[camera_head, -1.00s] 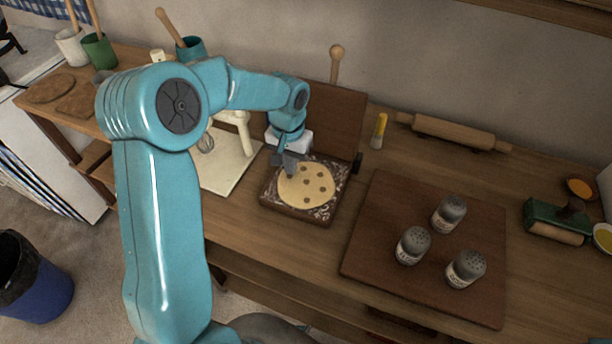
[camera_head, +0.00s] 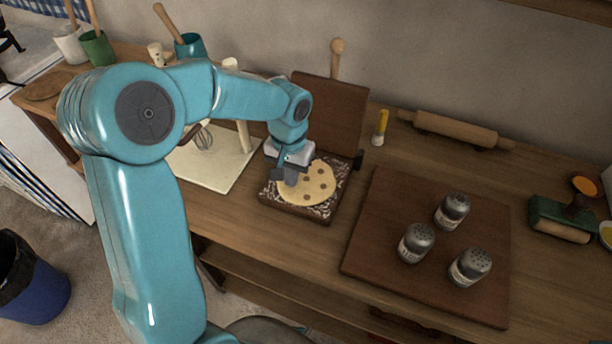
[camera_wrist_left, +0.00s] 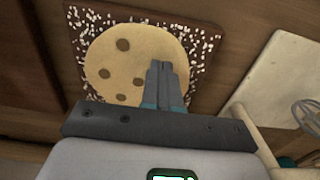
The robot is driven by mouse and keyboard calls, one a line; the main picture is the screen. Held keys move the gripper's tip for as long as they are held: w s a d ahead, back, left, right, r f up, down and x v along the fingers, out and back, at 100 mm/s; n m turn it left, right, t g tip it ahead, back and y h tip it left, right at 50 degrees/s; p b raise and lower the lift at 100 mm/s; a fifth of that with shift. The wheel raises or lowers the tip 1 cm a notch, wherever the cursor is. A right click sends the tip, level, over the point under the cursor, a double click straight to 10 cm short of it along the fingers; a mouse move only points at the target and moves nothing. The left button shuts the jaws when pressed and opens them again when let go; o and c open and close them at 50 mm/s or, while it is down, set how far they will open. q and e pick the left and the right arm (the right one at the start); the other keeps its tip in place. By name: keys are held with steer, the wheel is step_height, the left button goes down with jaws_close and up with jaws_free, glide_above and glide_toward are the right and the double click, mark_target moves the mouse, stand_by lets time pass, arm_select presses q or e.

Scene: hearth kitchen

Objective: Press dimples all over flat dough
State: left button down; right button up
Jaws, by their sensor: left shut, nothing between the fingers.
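The flat round dough (camera_head: 322,184) lies on a dark square board with a white speckled pattern (camera_head: 318,212), which has an upright brown lid behind it. Several dark round dimples show in the dough. My left gripper (camera_head: 290,180) is shut and empty, over the left part of the dough. In the left wrist view the dough (camera_wrist_left: 110,72) fills the upper middle, and the shut fingertips (camera_wrist_left: 161,68) are over its edge area. I cannot tell whether the tips touch the dough. My right gripper does not show.
A brown board with three shakers (camera_head: 416,242) stands to the right. A pale board with a stand and whisk (camera_head: 215,165) is on the left. Bare counter runs between the boards.

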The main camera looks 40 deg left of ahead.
arm_select(q)
steer(key=shift+f, duration=0.2)
steer(key=shift+f+b, duration=0.3)
steer(key=shift+b, duration=0.15)
steer(key=shift+r, duration=0.1)
stand_by(0.9)
steer(key=shift+r+p, duration=0.35)
step_height(320, 180, up, 7)
steer(key=p, duration=0.5)
steer(key=shift+w, duration=0.1)
